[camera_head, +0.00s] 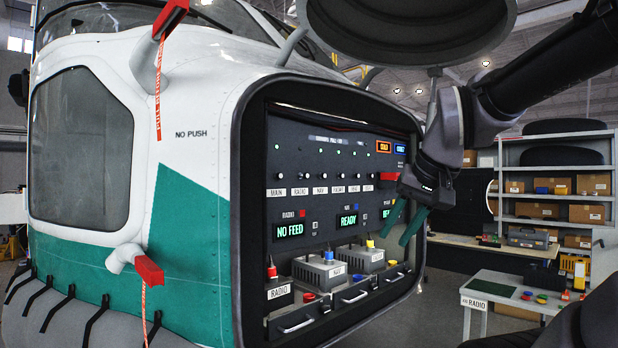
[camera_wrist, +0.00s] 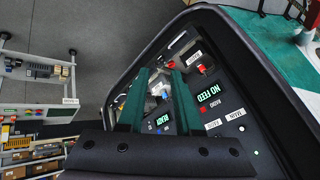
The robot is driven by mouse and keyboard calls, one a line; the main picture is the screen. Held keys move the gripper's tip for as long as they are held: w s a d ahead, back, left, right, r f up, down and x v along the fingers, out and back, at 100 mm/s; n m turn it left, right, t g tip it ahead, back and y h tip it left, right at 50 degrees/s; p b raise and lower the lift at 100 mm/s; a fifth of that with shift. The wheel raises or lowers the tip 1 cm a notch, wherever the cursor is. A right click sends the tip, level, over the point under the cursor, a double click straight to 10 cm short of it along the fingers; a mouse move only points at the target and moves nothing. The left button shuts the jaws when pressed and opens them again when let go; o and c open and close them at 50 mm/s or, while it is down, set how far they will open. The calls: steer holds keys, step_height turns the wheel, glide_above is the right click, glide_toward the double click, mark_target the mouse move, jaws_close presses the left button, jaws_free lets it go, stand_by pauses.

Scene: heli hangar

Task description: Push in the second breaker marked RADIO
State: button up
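The open black panel (camera_head: 330,150) in the helicopter's nose holds a row of small white breaker buttons over name labels. The second breaker from the left (camera_head: 300,177) sits above the RADIO label (camera_head: 300,191); that label also shows in the wrist view (camera_wrist: 213,124). How far the button stands out is too small to tell. The display below RADIO reads NO FEED (camera_head: 289,230). My gripper (camera_head: 395,234) is at the panel's right side, right of and lower than the breaker row. Its two green fingers (camera_wrist: 160,72) are apart, with nothing seen held between them.
Below the displays are boxes with coloured knobs, one labelled RADIO (camera_head: 279,292) and one NAV (camera_head: 336,271). A dark frame (camera_head: 246,200) edges the panel opening. A small table (camera_head: 500,285) and shelves (camera_head: 555,180) stand right. A red-tagged probe (camera_head: 148,270) sticks out left.

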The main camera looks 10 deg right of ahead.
steer(key=shift+w+a+m, duration=0.25)
steer(key=shift+a+m, duration=0.1)
steer(key=shift+m, duration=0.05)
jaws_close()
steer(key=w+a+r+m+y, duration=0.5)
steer(key=w+a+m+y, duration=0.25)
steer(key=w+m, duration=0.4)
steer(key=w+d+r+m+t, duration=0.2)
steer(key=w+d+m+t, duration=0.1)
steer(key=w+m, duration=0.3)
steer(key=w+d+r+m+t+y, duration=0.1)
steer(key=w+d+r+m+t, duration=0.2)
steer(key=w+m, duration=0.3)
steer(key=shift+w+d+t, duration=0.2)
steer(key=shift+d+t, duration=0.4)
steer(key=shift+d, duration=0.05)
